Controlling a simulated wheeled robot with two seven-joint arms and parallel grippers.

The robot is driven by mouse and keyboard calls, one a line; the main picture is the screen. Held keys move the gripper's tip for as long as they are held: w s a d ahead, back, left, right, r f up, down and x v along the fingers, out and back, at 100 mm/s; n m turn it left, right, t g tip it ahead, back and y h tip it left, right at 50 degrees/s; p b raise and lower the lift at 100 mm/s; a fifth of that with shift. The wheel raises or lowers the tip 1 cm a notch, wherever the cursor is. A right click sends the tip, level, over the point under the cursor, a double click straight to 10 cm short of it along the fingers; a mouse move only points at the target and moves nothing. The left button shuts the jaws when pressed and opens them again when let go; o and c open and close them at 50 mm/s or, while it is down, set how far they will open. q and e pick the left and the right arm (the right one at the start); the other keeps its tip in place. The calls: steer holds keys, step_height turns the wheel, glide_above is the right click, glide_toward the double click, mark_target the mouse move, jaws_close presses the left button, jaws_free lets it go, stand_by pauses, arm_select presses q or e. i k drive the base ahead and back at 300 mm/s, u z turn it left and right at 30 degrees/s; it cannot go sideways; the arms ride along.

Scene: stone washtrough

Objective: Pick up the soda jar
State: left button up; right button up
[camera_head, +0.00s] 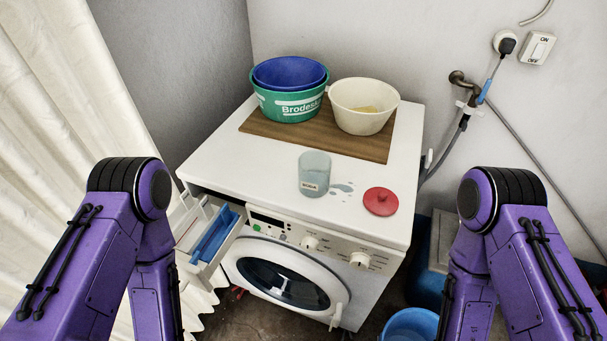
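The soda jar (314,175) is a clear, bluish glass jar with a small light label near its base. It stands upright and uncovered on the white top of the washing machine (240,165), near the front edge. A red lid with a knob (380,201) lies to its right on the same top. My two purple arms come in from the lower left and lower right, both well apart from the jar. Neither gripper shows in the head view; both are below the picture's edge.
A brown board (262,127) behind the jar bears a green basin (290,105), a blue basin (290,71) and a cream bowl (363,104). The detergent drawer (211,232) is pulled out at front left. Small wet spots (342,188) lie beside the jar. A blue bucket (411,325) stands below right.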

mark_target(314, 167)
steer(key=u, duration=0.3)
steer(key=k, duration=1.1)
steer(key=u, duration=0.35)
steer(key=i, duration=0.6)
steer(key=z, duration=0.15)
